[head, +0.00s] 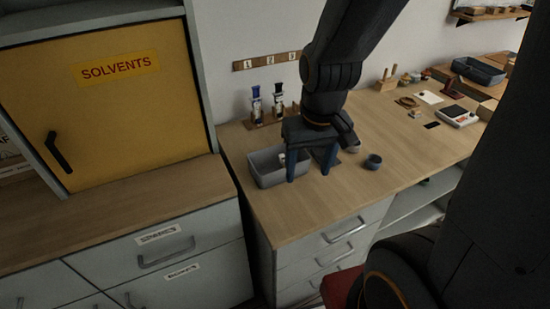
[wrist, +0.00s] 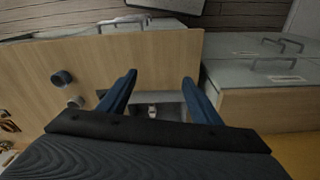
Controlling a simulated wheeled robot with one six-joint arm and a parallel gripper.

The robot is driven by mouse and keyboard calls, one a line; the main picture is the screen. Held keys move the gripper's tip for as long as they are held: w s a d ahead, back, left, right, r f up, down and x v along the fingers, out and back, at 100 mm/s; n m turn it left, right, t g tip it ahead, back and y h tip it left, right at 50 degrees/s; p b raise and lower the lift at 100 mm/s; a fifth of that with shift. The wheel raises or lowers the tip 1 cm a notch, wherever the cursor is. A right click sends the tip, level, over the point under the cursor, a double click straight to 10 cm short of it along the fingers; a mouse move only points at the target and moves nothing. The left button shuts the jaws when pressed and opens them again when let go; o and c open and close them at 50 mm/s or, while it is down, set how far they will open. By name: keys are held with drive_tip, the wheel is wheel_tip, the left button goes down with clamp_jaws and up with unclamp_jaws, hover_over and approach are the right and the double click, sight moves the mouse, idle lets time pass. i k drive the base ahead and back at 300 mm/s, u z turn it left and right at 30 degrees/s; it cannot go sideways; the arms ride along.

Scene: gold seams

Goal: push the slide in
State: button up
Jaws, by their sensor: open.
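No part clearly stands out as the slide. The wooden-topped unit has a stack of grey drawers (head: 340,238) with bar handles; their fronts look about flush in the head view. Another grey drawer (head: 170,248), with a white label, sits in the left cabinet and also looks shut. My gripper (head: 308,176) points down over the bench, its two blue fingers apart with nothing between their tips. One finger is in front of a grey bin (head: 266,178). In the wrist view my gripper (wrist: 159,77) is open, with the bin's grey wall (wrist: 172,98) below and between the fingers.
A dark blue cup (head: 374,162) stands right of my gripper. Two bottle-like items (head: 257,107) stand in a wooden rack behind the bin. A yellow solvents cabinet (head: 95,95) is at the left. The front bench top (head: 310,215) is clear; a grey tray (head: 478,71) lies far right.

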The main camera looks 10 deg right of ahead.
sight(317, 153)
drive_tip(key=u, duration=0.5)
drive_tip(key=k, duration=1.1)
drive_tip(key=z, duration=0.65)
drive_tip(key=i, duration=0.95)
drive_tip(key=z, duration=0.05)
drive_tip(key=k, duration=0.25)
